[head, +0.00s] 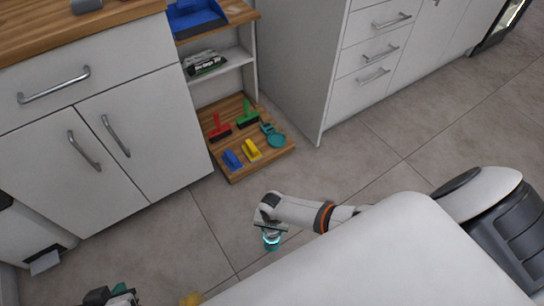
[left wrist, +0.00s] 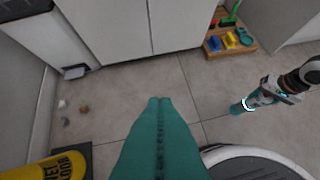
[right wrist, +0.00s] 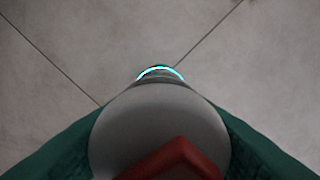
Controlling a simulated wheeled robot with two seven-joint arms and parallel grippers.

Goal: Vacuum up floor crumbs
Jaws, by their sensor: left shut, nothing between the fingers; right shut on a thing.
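My right gripper (head: 268,226) is shut on a handheld vacuum (right wrist: 160,115), a grey body with a red part and a glowing cyan ring. The vacuum (head: 272,240) points down above the floor in the head view; it also shows in the left wrist view (left wrist: 248,105). Teal fingers flank it in the right wrist view. My left gripper (left wrist: 158,105) is shut and empty; part of it shows at the head view's bottom left (head: 118,294). Small crumbs, one white (left wrist: 62,103) and one brown (left wrist: 84,108), lie on the floor at the left wrist view's left, apart from the vacuum.
A yellow wet-floor sign (left wrist: 48,169) is at the left wrist view's lower left. White cabinets (head: 100,130) line the back. A low wooden shelf (head: 232,172) holds several brushes. A bin-like unit with a grey flap (head: 45,262) stands left. The tiled floor between is open.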

